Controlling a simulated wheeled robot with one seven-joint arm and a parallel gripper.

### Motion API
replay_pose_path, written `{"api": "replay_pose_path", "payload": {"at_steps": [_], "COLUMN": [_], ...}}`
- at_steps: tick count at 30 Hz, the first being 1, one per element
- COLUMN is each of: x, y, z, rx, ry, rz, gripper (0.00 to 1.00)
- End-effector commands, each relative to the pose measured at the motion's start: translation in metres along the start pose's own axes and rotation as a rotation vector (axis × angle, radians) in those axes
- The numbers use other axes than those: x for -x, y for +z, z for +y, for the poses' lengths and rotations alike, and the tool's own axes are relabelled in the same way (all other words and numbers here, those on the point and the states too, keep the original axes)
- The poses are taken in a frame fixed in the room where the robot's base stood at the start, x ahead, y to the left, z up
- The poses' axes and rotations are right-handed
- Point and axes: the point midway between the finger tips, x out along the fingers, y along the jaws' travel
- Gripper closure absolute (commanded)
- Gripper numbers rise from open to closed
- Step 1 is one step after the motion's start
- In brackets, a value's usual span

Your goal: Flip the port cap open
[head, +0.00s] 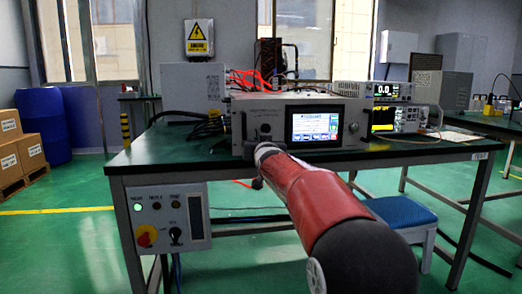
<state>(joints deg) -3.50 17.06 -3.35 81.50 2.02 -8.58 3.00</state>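The microwave generator (352,112) is a grey box with a lit blue-and-white screen, standing on the dark green table. Small dark round fittings (265,128) show on the left of its front panel. I cannot make out which of them is the port cap, or whether it is open or shut. My red and black arm reaches from the lower right to the panel's lower left. My gripper (250,149) is a small dark shape at the arm's far end, close in front of the panel. Its fingers are too small and partly hidden to read, and I cannot tell if it touches anything.
Stacked instruments (397,106) stand right of the generator. Black cables (203,127) lie to its left. A control box (169,216) with a red-and-yellow knob hangs under the table's left front. A blue stool (402,214) stands below on the right. The table's left front (165,155) is clear.

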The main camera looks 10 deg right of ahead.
Motion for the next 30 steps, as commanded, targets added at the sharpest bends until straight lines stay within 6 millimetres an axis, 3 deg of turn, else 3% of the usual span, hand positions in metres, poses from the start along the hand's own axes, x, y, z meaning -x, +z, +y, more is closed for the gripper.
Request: {"api": "replay_pose_path", "payload": {"at_steps": [9, 10, 15, 30], "x": [0.0, -0.0001, 0.0, -0.0001], "y": [-0.0006, -0.0006, -0.0005, -0.0013], "z": [-0.0008, -0.0008, -0.001, -0.0024], "rx": [-0.035, -0.035, -0.034, -0.008], "ry": [0.0, 0.0, 0.0, -0.003], "rz": [0.0, 0.0, 0.0, -0.002], "gripper": [0.99, 0.73, 0.54, 0.54]}}
